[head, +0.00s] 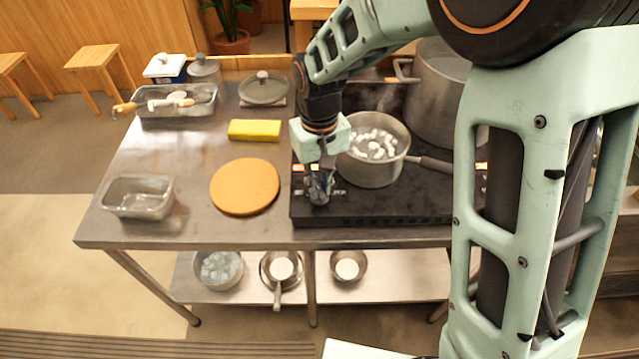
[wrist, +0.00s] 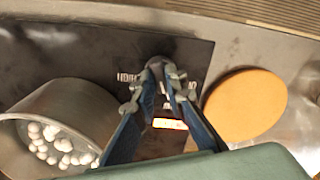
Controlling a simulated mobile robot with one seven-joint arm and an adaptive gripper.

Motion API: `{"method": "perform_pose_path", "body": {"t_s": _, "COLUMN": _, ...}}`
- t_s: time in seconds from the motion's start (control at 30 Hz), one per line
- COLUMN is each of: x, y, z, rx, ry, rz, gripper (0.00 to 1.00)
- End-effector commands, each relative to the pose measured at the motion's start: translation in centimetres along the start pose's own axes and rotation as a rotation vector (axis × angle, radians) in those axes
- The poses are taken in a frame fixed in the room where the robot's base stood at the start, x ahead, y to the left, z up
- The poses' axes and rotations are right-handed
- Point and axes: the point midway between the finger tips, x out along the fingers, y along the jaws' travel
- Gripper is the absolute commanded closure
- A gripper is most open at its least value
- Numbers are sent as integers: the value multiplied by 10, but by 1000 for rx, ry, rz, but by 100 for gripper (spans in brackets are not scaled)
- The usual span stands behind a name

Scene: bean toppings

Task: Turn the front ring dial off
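My gripper (head: 319,190) points down at the front left corner of the black stove (head: 400,205). In the wrist view its blue fingers (wrist: 163,73) run close together at the tips, over the stove's front strip. Pale markings (wrist: 128,77) show on both sides of the tips.
A large pot (head: 438,100) stands behind the saucepan, whose handle (head: 432,165) points right. Bowls stand on the shelf below.

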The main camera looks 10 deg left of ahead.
Motion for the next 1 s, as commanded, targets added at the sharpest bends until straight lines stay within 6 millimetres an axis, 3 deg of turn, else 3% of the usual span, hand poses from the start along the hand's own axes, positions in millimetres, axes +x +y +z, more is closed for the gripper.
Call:
{"method": "perform_pose_path", "body": {"t_s": 0.47, "x": 0, "y": 0, "z": 0, "rx": -58, "ry": 1, "rz": 0, "gripper": 100}}
{"method": "perform_pose_path", "body": {"t_s": 1.0, "x": -1, "y": 0, "z": 0, "rx": -473, "ry": 1, "rz": 0, "gripper": 100}}
